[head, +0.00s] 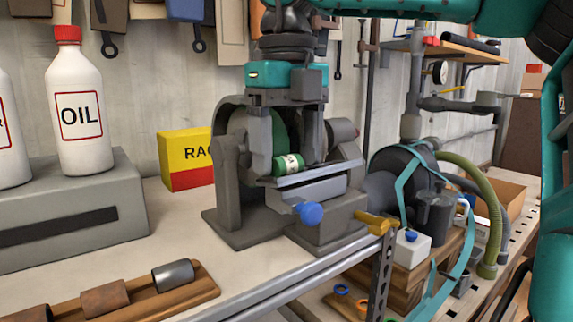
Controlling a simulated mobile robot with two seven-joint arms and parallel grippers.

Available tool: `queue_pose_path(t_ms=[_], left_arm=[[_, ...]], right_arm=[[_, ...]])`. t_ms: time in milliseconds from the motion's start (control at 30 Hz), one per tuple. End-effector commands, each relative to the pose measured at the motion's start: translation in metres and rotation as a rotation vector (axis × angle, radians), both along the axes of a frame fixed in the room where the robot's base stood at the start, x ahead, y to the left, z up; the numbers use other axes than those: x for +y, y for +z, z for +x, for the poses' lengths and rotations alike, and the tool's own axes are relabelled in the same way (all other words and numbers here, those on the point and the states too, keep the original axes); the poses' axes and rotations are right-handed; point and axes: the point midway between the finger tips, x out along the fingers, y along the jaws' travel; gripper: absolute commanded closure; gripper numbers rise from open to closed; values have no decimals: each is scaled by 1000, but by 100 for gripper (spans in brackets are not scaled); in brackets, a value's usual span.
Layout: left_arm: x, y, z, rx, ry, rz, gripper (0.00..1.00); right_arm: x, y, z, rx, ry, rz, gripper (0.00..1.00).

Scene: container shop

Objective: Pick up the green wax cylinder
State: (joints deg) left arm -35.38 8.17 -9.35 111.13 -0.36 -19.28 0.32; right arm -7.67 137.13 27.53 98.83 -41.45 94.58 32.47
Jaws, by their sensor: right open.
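The green wax cylinder (288,165) is a small green piece with a pale label. It lies on its side on the rest of a grey bench machine (227,180) in the middle of the head view, in front of a dark green wheel. My right gripper (287,150) comes down from above with its grey fingers open, one on each side of the view of the cylinder. The fingertips are close to it, but I cannot tell whether they touch it. My left gripper is not in view.
A white oil bottle (79,105) stands on a grey box (125,205) at left. A yellow and red box (186,158) is behind the machine. A wooden rack (205,287) holds metal cylinders in front. A blue knob (309,213) sticks out of the machine. Hoses and pipes crowd the right.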

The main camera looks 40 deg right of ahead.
Motion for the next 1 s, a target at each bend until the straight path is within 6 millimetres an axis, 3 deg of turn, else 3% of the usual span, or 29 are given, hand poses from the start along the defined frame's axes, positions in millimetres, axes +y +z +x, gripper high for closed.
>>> queue_pose_path(t_ms=[167,800,1000], left_arm=[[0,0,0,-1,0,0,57],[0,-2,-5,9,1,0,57],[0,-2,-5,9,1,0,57]], right_arm=[[0,0,0,0,0,0,28],[0,1,0,0,0,0,88],[0,1,0,-1,0,0,88]])
